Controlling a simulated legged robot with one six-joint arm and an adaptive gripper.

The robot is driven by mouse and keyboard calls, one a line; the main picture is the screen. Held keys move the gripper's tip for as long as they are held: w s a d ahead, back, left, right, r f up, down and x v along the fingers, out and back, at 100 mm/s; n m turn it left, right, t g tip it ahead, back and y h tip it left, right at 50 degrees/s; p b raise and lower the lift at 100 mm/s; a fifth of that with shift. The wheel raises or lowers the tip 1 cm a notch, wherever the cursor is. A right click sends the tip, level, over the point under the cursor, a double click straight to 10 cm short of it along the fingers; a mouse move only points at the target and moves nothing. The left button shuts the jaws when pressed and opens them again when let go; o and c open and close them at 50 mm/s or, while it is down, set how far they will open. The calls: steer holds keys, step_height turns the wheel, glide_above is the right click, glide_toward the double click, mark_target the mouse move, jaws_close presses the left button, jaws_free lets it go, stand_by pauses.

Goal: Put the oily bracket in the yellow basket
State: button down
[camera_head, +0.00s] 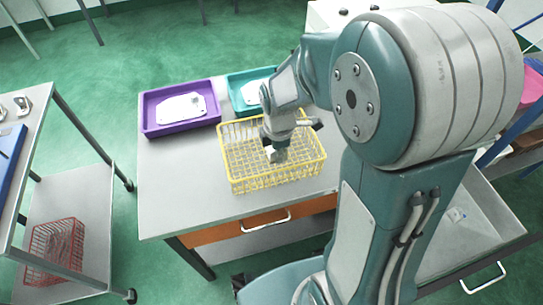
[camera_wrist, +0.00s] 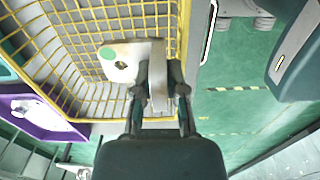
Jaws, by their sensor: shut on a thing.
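The yellow wire basket (camera_head: 240,184) stands on the grey table, and its mesh also fills the upper left of the wrist view (camera_wrist: 45,52). My gripper (camera_head: 277,153) points down within the basket's outline. In the wrist view my gripper (camera_wrist: 158,92) is shut on a pale metal bracket (camera_wrist: 135,58). The bracket has a flat plate with a hole and a green round mark, and a second plate sits between the fingers. It shows over the basket's mesh near one side wall. I cannot tell whether it touches the basket, and no oil is clearly visible.
A purple tray (camera_head: 150,130) and a teal tray (camera_head: 237,104), each with a pale flat part, stand behind the basket. A red basket (camera_head: 50,268) is on the left cart's lower shelf. The table's front left is clear. An open grey drawer (camera_head: 478,240) is at right.

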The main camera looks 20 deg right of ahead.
steer(key=w+f, duration=0.4)
steer(key=f, duration=0.1)
steer(key=shift+w+a+f, duration=0.1)
steer(key=shift+w+a, duration=0.15)
steer(key=shift+w, duration=0.05)
steer(key=shift+w+f, duration=0.3)
steer(key=shift+f, duration=0.15)
step_height(320, 180, down, 3)
steer(key=shift+d+f, duration=0.1)
steer(key=shift+d, duration=0.05)
steer(key=c, duration=0.7)
jaws_free()
